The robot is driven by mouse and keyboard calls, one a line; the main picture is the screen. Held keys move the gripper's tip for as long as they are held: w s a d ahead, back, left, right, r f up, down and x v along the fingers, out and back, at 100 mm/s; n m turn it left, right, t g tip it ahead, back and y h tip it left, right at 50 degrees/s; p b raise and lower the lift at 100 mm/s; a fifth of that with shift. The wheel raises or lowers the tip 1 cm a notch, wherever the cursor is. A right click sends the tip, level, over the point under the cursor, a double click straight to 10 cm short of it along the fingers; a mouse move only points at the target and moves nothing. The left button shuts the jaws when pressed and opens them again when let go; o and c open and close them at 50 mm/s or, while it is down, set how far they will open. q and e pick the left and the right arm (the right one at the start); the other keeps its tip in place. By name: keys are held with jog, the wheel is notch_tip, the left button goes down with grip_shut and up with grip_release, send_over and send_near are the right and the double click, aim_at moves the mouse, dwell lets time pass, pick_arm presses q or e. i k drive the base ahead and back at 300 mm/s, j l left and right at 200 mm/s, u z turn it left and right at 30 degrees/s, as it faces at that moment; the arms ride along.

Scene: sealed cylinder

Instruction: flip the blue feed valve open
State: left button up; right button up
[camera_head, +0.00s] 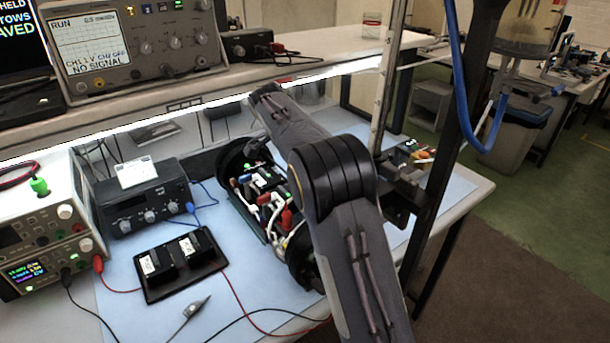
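A clear vessel (525,32) hangs at the upper right, with a blue hose (459,75) looping down beside it and curving up under it. I cannot clearly make out the blue feed valve or its position; small fittings sit below the vessel, partly behind a dark post. An open black cylinder (233,157) lies on the bench, with white, red and blue parts and green lights inside. One arm of mine, apparently the right, rises from the bottom edge and covers part of the cylinder. Its far end (265,92) is above the cylinder; its fingers are not clear. My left gripper is out of view.
A dark post (468,85) and a thin metal rod (385,90) stand right of my arm. Instruments (140,45) fill the shelf and bench at left. A black tray (180,262) and loose leads lie in front. Open floor (500,250) is at right.

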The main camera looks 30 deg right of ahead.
aim_at(555, 92)
jog(key=j, duration=1.25)
jog(key=k, duration=0.05)
